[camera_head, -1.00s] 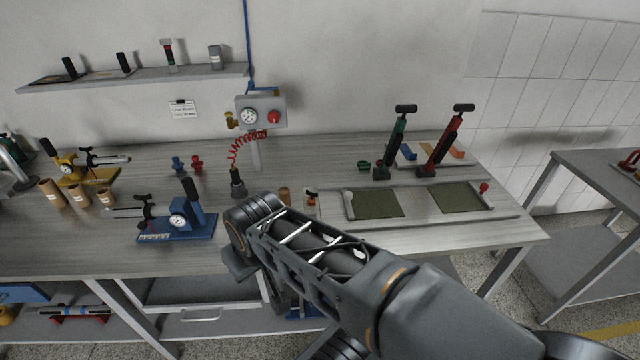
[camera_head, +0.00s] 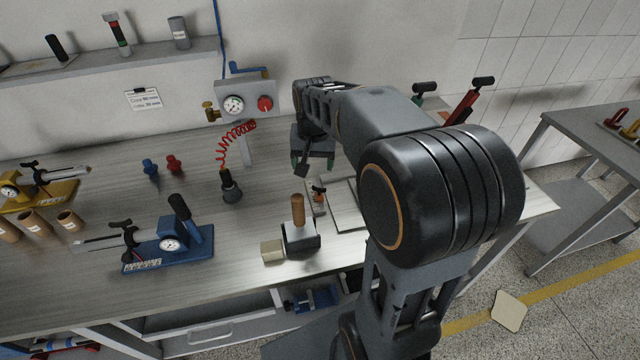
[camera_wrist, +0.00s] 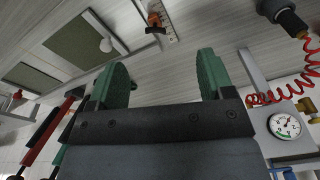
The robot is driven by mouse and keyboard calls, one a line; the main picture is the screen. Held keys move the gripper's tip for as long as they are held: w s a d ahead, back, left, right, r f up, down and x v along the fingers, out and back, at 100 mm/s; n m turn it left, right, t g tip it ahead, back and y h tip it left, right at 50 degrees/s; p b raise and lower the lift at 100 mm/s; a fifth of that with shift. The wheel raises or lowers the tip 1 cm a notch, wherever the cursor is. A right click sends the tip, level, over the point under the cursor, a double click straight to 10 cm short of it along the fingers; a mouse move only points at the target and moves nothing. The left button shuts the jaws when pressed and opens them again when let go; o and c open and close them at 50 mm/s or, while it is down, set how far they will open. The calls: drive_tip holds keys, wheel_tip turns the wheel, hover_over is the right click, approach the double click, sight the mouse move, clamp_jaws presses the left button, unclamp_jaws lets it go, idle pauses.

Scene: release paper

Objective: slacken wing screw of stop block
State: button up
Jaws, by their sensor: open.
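The stop block looks to be the small orange-red piece (camera_head: 319,198) on a pale marked strip at the left of the bench's flat fixture. A dark wing screw (camera_head: 319,188) sits on its top. In the wrist view the block (camera_wrist: 155,18) and the dark wing (camera_wrist: 155,30) show at the top middle, ahead of the fingers. My gripper (camera_head: 313,164) is above the bench, behind the block in the head view. Its two green fingers stand apart with nothing between them in the wrist view (camera_wrist: 162,78). They do not touch the block.
A dark block with a brown upright handle (camera_head: 298,210) stands in front of the stop block. A gauge panel (camera_head: 245,103) with a red coiled hose (camera_head: 235,142) is to the left. A blue gauge device (camera_head: 170,246) stands front left. Red and green upright tools are at right, partly hidden by my arm.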

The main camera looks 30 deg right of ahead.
sight(319, 189)
drive_tip(key=w+d+f+m+g, duration=0.1)
drive_tip(key=w+d+f+m, duration=0.3)
drive_tip(key=w, duration=0.3)
drive_tip(key=shift+n, duration=0.5)
drive_tip(key=f, duration=0.4)
drive_tip(key=f+p, duration=0.1)
drive_tip(key=f, duration=0.8)
drive_tip(key=shift+s+d+f+p, duration=0.2)
drive_tip(key=shift+d+p, duration=0.2)
drive_tip(key=shift+c, duration=0.3)
drive_tip(key=c, duration=0.9)
drive_tip(key=shift+o, duration=0.2)
drive_tip(key=shift+f+n+b, duration=0.1)
drive_tip(key=shift+n+b, duration=0.3)
drive_tip(key=shift+n, duration=0.2)
drive_tip(key=n+b, duration=0.1)
drive_tip(key=n, duration=0.2)
drive_tip(key=o, duration=0.9)
drive_tip(key=shift+r, duration=0.25)
